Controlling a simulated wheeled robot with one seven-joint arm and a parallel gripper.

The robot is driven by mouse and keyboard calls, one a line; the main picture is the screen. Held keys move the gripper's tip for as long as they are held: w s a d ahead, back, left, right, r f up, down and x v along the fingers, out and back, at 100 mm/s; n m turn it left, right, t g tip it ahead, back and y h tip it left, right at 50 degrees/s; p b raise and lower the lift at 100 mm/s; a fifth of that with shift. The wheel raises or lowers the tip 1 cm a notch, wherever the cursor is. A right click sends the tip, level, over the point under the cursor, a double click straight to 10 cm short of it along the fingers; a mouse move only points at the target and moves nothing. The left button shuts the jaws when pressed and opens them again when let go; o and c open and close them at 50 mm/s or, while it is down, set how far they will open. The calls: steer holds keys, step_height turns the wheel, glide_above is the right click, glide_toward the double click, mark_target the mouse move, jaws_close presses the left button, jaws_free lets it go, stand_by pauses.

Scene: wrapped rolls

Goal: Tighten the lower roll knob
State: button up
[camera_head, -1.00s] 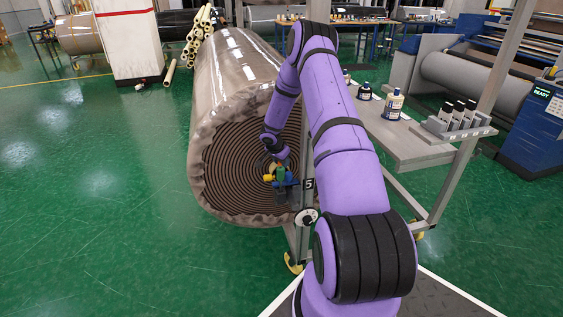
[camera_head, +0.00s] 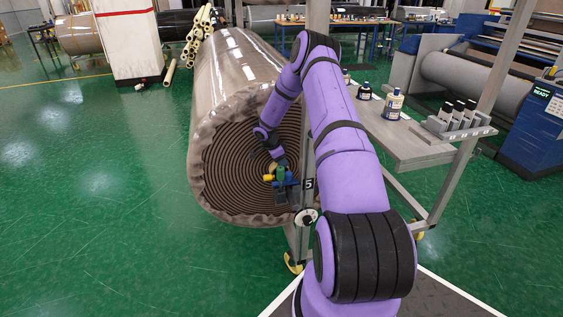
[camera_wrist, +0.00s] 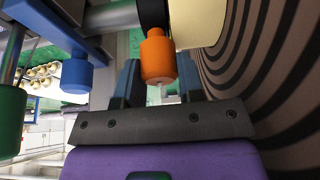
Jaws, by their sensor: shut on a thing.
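A large wrapped roll (camera_head: 235,75) lies with its spiral end facing me. I cannot tell which knob is the lower roll knob.
A grey upright post (camera_head: 307,200) with a "5" label and a round dial (camera_head: 306,217) stands just right of the knobs. A grey shelf (camera_head: 420,147) with bottles is to the right. The roll's spiral end is close on the right in the wrist view. Green floor is clear at left.

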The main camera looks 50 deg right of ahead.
stand_by(0.4)
steer(key=o, duration=0.9)
steer(key=v, duration=1.1)
steer(key=shift+f, duration=0.1)
